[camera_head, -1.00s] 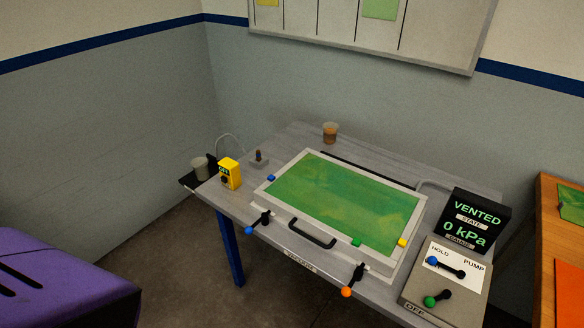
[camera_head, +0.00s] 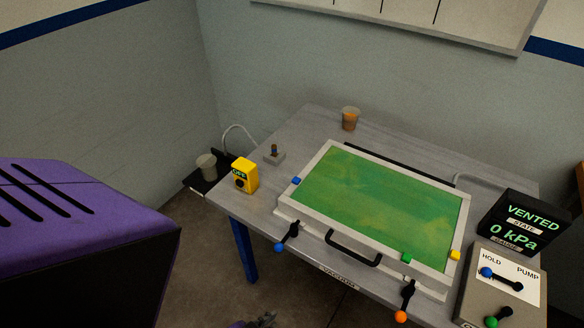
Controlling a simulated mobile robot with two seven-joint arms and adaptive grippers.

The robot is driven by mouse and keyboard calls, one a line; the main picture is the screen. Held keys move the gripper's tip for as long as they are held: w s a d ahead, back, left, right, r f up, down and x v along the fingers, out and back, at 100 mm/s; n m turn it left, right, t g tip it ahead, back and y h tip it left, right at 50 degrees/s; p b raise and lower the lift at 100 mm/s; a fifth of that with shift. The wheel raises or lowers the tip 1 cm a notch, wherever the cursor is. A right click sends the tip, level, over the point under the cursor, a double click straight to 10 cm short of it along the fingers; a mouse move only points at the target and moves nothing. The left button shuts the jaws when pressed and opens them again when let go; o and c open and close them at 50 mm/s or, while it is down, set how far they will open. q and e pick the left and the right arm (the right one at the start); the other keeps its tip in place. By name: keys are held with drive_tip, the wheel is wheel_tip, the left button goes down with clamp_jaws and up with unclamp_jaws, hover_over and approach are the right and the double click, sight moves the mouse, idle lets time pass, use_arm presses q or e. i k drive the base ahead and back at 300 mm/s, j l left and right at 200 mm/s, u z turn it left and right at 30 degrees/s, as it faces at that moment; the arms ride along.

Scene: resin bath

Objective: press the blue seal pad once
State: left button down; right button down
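The blue seal pad (camera_head: 296,181) is a small blue block on the left side of the white frame (camera_head: 318,158) around the green-topped bath (camera_head: 385,205). It is in plain sight with nothing touching it. A small dark grey piece at the bottom edge looks like the tip of my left gripper (camera_head: 262,320). It is below the table's front edge, well apart from the pad, and too cut off to show open or shut. My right gripper is out of view.
A green pad (camera_head: 407,257) and a yellow pad (camera_head: 455,255) sit on the frame's right part. Two clamp levers and a black handle (camera_head: 353,247) line the front. A yellow box (camera_head: 245,175) stands left. The gauge (camera_head: 524,226) reads VENTED, 0 kPa.

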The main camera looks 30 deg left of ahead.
sight(297, 181)
drive_tip(key=i+j, duration=0.1)
drive_tip(key=j, duration=0.3)
drive_tip(key=i+j, duration=0.1)
drive_tip(key=j, duration=0.75)
drive_tip(key=i+j, duration=0.15)
drive_tip(key=j, duration=0.3)
drive_tip(key=z, duration=0.05)
